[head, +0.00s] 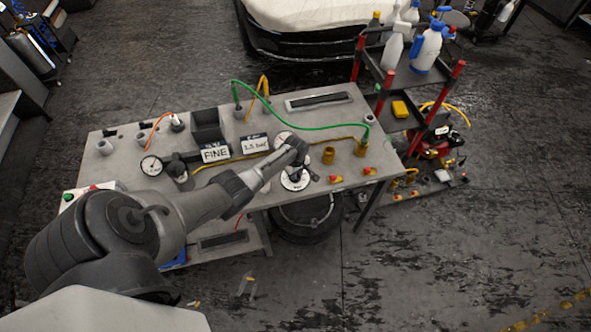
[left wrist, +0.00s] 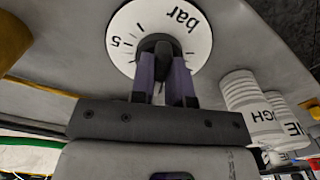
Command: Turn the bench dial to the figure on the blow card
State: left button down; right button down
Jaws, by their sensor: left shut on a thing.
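The bench dial (head: 292,184) is a white disc near the front edge of the bench. In the left wrist view the dial (left wrist: 199,45) shows upside down, with "bar", a figure 5 and tick marks around a dark central knob (left wrist: 160,43). My left gripper (head: 301,172) reaches down over the dial; in the left wrist view its fingers (left wrist: 163,70) are shut on the knob. The pointer's setting cannot be read. The blow card (head: 255,145), a white card behind the dial, seems to read "1.5 bar". My right gripper is not in view.
A card reading "FINE" (head: 215,154) stands left of the blow card. A round gauge (head: 151,166) is farther left. A green hose (head: 285,122) arches over the bench. Brass fittings (head: 328,156) stand right of the dial. A shelf cart with bottles (head: 427,50) is at the back right.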

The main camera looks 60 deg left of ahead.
pick_arm(q)
jog(key=n+p, duration=0.1)
jog(key=n, duration=0.3)
jog(key=shift+w+p, duration=0.15)
jog(key=shift+p, duration=0.15)
jog(key=shift+n+p, duration=0.3)
jog(key=shift+n, duration=1.5)
jog(key=shift+a+n, duration=0.1)
jog(key=shift+n, duration=0.2)
jog(key=c, duration=1.1)
grip_release()
notch_tip(320, 180, up, 6)
jog(key=p, duration=0.4)
jog(key=shift+f, duration=0.15)
notch_tip(320, 180, up, 8)
jog(key=p, duration=0.1)
